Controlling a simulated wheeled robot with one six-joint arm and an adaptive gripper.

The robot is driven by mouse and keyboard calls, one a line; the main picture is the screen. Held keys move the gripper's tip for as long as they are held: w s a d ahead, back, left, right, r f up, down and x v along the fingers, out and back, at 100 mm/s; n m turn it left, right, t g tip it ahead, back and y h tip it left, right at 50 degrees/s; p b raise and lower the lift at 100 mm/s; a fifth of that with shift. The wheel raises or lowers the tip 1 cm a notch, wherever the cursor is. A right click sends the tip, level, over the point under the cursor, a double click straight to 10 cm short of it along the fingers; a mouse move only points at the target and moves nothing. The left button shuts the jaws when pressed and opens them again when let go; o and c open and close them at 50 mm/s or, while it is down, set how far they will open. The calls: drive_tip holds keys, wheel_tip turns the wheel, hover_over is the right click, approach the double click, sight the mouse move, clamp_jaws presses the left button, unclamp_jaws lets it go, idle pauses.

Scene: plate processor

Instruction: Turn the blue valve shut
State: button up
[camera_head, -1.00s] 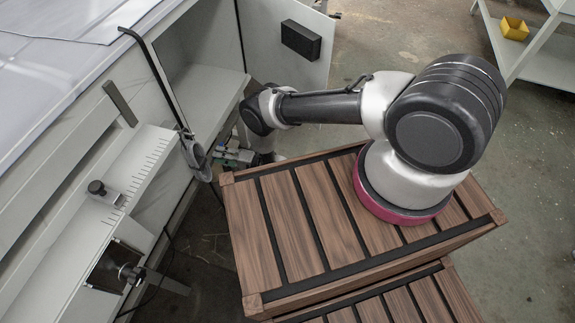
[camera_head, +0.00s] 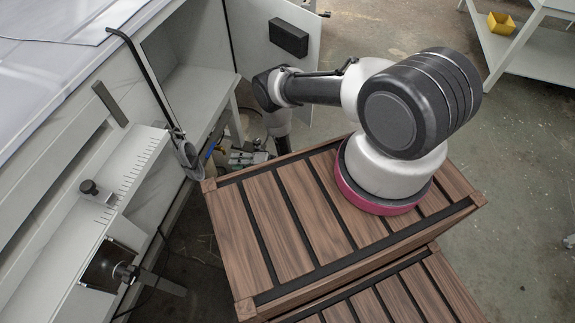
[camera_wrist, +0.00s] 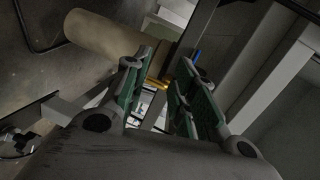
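A small blue piece (camera_wrist: 196,55), which may be the valve's handle, shows just beyond the right fingertip in the wrist view. A yellow pipe-like part (camera_wrist: 157,83) lies beyond the gap between the fingers. A small blue spot also shows low inside the cabinet in the head view (camera_head: 212,148); I cannot tell the handle's angle. My gripper (camera_wrist: 167,58) is open, its two green-padded fingers apart with nothing held between them.
The white cabinet (camera_head: 185,90) has an open door (camera_head: 262,62) with a black box on it. A black bar with a ring-like end (camera_head: 188,158) hangs at the opening's left edge. A shelf with a yellow bin (camera_head: 501,23) is far right.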

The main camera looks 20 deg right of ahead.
drive_tip(key=d+f+m+g+h, duration=0.1)
drive_tip(key=d+f+h, duration=0.3)
drive_tip(key=d, duration=0.3)
drive_tip(key=s+d+f+m+g+h, duration=0.1)
drive_tip(key=d+f+h, duration=0.3)
drive_tip(key=d, duration=0.3)
drive_tip(key=s+d+f+m+g+h, duration=0.1)
drive_tip(key=d+f+m+h, duration=0.1)
drive_tip(key=d+h, duration=0.3)
drive_tip(key=shift+d+f+g, duration=0.3)
drive_tip(key=shift+d+f, duration=0.6)
drive_tip(key=shift+d, duration=0.35)
drive_tip(key=shift+s, duration=0.1)
